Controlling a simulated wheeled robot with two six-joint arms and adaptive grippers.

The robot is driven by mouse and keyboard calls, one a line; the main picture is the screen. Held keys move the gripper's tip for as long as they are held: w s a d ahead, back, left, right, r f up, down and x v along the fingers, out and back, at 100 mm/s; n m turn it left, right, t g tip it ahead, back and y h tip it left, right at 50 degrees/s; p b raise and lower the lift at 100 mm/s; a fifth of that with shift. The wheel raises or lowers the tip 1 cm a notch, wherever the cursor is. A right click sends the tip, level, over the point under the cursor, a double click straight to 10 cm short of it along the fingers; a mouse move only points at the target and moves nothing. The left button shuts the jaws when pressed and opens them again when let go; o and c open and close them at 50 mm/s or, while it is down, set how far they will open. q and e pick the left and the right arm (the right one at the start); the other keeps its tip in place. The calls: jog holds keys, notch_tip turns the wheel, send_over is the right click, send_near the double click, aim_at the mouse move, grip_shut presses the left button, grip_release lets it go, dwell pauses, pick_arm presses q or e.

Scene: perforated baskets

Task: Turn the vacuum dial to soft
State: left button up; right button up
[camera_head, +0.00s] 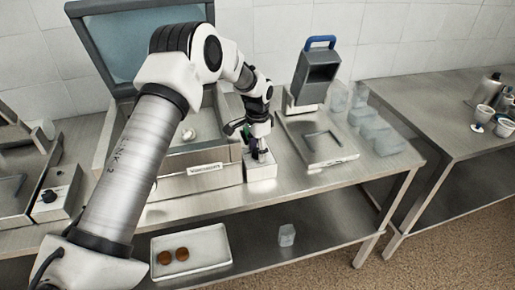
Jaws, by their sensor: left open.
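The vacuum machine (204,184) stands on the steel bench with its glass lid (140,45) raised. A small pale control box (262,172) sits at its front right corner. My left gripper (257,153) points down at the top of this box. It is open, with its fingers at or just above the box top. The dial is hidden behind the fingers, so its setting and any contact cannot be told. A round pale thing (188,134) lies inside the machine's chamber. My right gripper is not in view.
A second unit with a black knob (49,195) stands at the left. A grey device with a blue handle (318,70) and clear containers (375,127) are to the right. A tray (215,237) with two brown discs lies on the lower shelf.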

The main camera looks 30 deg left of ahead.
pick_arm(q)
jog(key=shift+s+d+r, duration=0.1)
jog(key=shift+s+r, duration=0.05)
jog(key=c, duration=0.4)
jog(key=shift+r, duration=0.1)
jog(key=c, duration=0.5)
grip_shut()
jog(key=shift+s+n, duration=0.1)
jog(key=shift+n, duration=0.2)
jog(key=n+p, duration=0.2)
jog(key=n, duration=0.1)
jog(key=n+p, duration=0.1)
jog(key=n, duration=0.3)
jog(key=shift+n+p, duration=0.4)
jog(key=n+p, duration=0.1)
jog(key=n, duration=0.4)
jog(key=shift+d+f+p, duration=0.1)
jog(key=shift+f+p, duration=0.1)
jog(key=shift+p, duration=0.15)
jog(key=shift+n+p, duration=0.5)
jog(key=shift+n, duration=1.8)
